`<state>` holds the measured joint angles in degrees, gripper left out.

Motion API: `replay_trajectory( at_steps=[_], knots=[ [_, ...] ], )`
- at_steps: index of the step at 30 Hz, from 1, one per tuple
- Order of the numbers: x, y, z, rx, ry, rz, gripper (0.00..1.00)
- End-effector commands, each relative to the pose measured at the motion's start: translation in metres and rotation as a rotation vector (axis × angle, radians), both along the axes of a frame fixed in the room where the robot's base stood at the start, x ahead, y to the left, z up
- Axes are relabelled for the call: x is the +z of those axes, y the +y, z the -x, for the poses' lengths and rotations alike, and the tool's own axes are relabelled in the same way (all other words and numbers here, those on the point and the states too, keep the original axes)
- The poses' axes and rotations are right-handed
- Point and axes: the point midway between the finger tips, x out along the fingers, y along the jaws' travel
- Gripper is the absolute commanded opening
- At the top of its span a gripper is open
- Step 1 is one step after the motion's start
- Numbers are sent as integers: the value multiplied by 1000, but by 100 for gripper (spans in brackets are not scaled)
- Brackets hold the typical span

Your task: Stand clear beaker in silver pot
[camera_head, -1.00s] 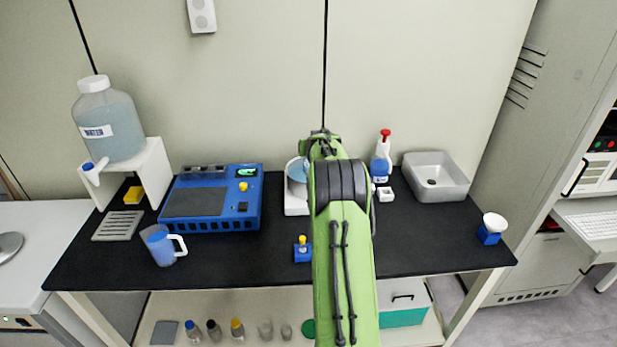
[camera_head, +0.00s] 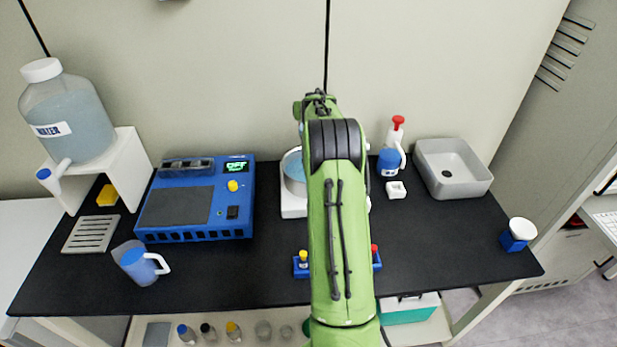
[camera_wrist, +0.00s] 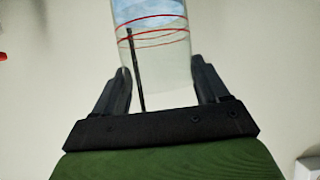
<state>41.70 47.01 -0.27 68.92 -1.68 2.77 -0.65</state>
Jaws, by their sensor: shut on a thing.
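The clear beaker (camera_wrist: 155,50) fills the top middle of the wrist view, with red rings around it and pale blue showing at its upper part. My gripper (camera_wrist: 159,68) is shut on it, one dark finger on each side. A dark thin line shows through the beaker; I cannot tell whether it is inside or behind. In the head view my arm hides the gripper and beaker. A round pot (camera_head: 292,176), apparently the silver pot, sits on a white base on the black bench, partly hidden behind my arm.
A blue device (camera_head: 195,203), a jug (camera_head: 138,262) and a water tank (camera_head: 68,115) stand to the left. The front right of the bench (camera_head: 440,240) is clear.

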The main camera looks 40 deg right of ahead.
Motion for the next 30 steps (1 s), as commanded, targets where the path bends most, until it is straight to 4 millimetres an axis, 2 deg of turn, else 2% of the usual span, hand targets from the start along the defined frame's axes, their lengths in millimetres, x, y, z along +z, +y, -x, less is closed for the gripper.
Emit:
replay_trajectory(
  at_steps=[8,21,30],
  knots=[
    [-26,0,0,0,-2,1,11],
    [-90,0,0,0,-2,1,11],
    [-99,9,9,-89,7,7,11]
  ],
)
